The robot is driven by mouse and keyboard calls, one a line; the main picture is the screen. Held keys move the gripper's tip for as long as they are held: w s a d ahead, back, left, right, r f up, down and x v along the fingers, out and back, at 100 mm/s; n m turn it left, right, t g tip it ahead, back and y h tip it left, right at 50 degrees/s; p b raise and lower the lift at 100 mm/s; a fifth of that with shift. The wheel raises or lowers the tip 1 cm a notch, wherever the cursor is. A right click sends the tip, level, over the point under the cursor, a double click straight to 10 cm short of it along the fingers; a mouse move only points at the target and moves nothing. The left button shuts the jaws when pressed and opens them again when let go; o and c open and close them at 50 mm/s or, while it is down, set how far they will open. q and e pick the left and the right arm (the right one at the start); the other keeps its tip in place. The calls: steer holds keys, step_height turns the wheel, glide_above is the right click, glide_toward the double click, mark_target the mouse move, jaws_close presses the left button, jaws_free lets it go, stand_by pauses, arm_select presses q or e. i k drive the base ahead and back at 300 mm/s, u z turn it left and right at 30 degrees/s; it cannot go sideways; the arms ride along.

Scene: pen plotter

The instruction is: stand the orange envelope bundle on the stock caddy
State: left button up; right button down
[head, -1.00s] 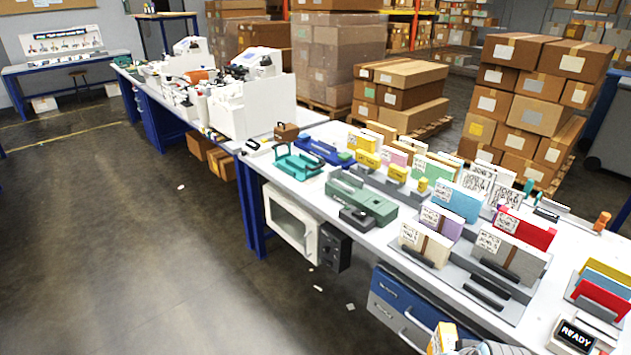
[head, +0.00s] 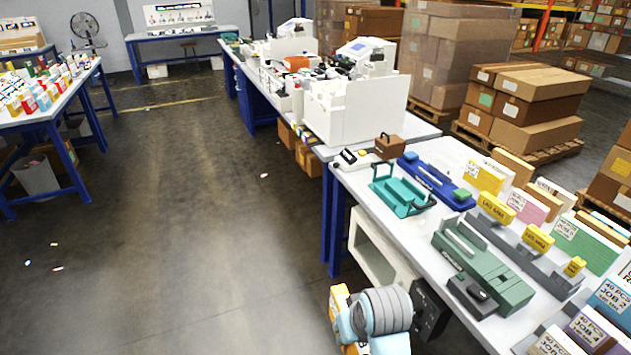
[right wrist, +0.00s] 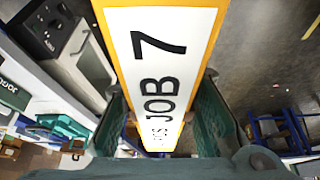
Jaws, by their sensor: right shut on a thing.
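The orange envelope bundle (right wrist: 160,60), with a white "JOB 7" label, fills the middle of the right wrist view. My right gripper (right wrist: 163,122) is shut on it, with a dark green finger on either side. In the head view an orange edge of the bundle (head: 339,302) shows at the bottom, beside my wrist, off the bench's front edge. The wrist hides the fingertips there. A teal open tray with a handle (head: 400,194), likely the stock caddy, sits on the bench beyond. No bundle shows in it. My left gripper is not in view.
A green machine (head: 482,262) and a grey rack with yellow blocks (head: 520,255) stand right of the teal tray. A blue device (head: 437,180) lies behind it. A brown box (head: 389,146) stands farther back.

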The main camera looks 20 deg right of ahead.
mark_target(389, 199)
steer(key=u, duration=0.25)
steer(key=i, duration=1.2)
steer(key=z, duration=0.9)
steer(key=i, duration=1.15)
steer(key=z, duration=1.05)
